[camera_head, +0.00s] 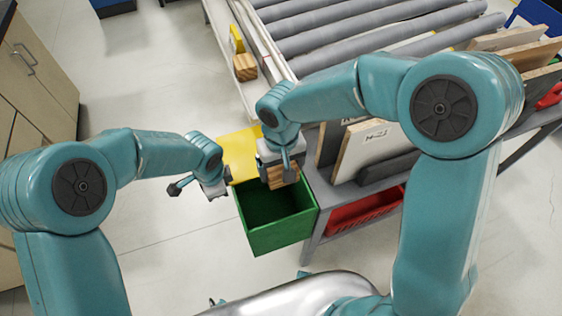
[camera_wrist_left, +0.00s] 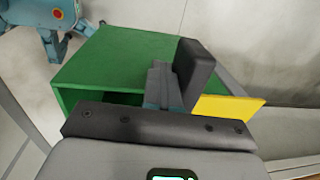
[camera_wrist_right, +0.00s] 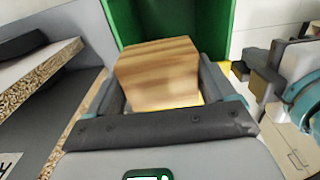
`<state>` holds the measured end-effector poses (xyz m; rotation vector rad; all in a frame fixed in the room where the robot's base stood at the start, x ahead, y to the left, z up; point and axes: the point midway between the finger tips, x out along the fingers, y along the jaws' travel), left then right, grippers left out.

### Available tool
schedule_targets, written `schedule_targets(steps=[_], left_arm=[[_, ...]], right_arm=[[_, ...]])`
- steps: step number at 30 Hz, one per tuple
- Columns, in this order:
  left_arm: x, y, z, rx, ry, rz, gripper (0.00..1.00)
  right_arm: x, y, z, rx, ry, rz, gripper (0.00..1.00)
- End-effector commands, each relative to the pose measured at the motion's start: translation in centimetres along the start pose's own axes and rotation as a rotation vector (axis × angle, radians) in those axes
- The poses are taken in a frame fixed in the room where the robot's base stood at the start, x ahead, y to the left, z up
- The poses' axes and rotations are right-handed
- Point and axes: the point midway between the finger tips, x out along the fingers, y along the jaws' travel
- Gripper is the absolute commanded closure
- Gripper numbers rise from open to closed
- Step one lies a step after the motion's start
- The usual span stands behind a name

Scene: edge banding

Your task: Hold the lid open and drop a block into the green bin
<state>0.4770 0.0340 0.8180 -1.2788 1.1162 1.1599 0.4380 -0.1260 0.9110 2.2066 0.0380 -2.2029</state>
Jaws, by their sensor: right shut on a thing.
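The green bin (camera_head: 268,240) is open at the top, and its yellow lid (camera_head: 238,150) stands raised at the far side. My right gripper (camera_head: 281,176) is shut on a striped wooden block (camera_head: 283,174) above the bin's opening. In the right wrist view the block (camera_wrist_right: 160,75) sits between the fingers, with the bin's green wall (camera_wrist_right: 175,22) beyond. My left gripper (camera_head: 180,187) is left of the lid, its fingers together and empty. In the left wrist view the lid (camera_wrist_left: 225,109) shows just right of the fingers; I cannot tell whether they touch.
Another wooden block (camera_head: 245,68) lies at the roller conveyor's (camera_head: 350,35) near side. Boards (camera_head: 370,147) stand in a rack right of the bin, with a red crate (camera_head: 365,210) below. Cabinets (camera_head: 35,75) are at the left. The floor left of the bin is clear.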

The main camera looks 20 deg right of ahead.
Motion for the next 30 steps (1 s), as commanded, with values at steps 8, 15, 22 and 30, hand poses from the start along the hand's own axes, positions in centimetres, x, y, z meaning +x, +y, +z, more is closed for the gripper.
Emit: schedule_targets(steps=[8, 15, 22, 30], left_arm=[[-0.1, -0.2, 0.0, 0.000, 0.003, -0.005, 1.00], [-0.1, -0.2, 0.0, 0.000, 0.003, -0.005, 1.00], [-0.1, -0.2, 0.0, 0.000, 0.003, -0.005, 1.00], [-0.1, -0.2, 0.0, 0.000, 0.002, -0.005, 1.00]], right_arm=[[1.3, 0.0, 0.0, 0.000, -0.001, -0.001, 0.50], [1.3, 0.0, 0.0, 0.000, 0.000, -0.001, 0.00], [1.3, 0.0, 0.0, 0.000, -0.001, 0.000, 0.00], [1.3, 0.0, 0.0, 0.000, -0.001, 0.000, 0.00]])
